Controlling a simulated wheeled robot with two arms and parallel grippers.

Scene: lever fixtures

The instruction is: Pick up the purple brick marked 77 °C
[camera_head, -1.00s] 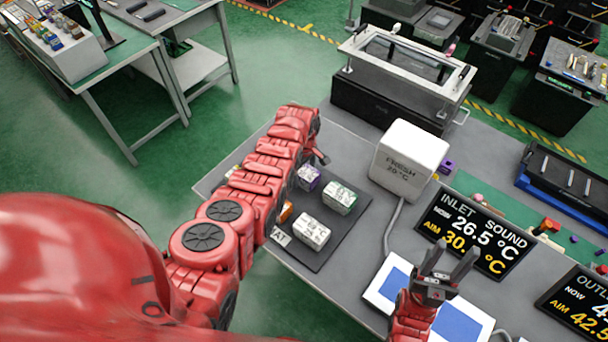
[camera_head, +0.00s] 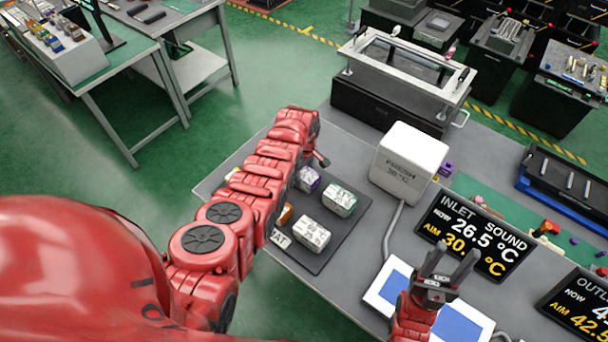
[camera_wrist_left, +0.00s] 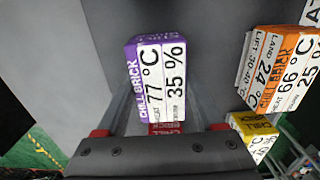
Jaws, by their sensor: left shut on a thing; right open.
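The purple brick (camera_wrist_left: 158,80) with a white face marked 77 °C and 35 % is in the middle of the left wrist view. My left gripper (camera_wrist_left: 160,112) is shut on it, with a finger along each side. In the head view my left arm hides this gripper. A purple-edged brick (camera_head: 308,179) shows beside that arm at the dark tray (camera_head: 322,258); I cannot tell whether it is the same brick. My right gripper (camera_head: 450,264) is open and empty, in front of the inlet display.
An orange brick (camera_wrist_left: 285,68) marked 66 °C and a yellow brick (camera_wrist_left: 254,130) are on the right in the left wrist view. A green-edged brick (camera_head: 340,201) and a white-faced brick (camera_head: 312,235) are on the tray. A white box (camera_head: 409,161) and the inlet display (camera_head: 466,235) stand right of it.

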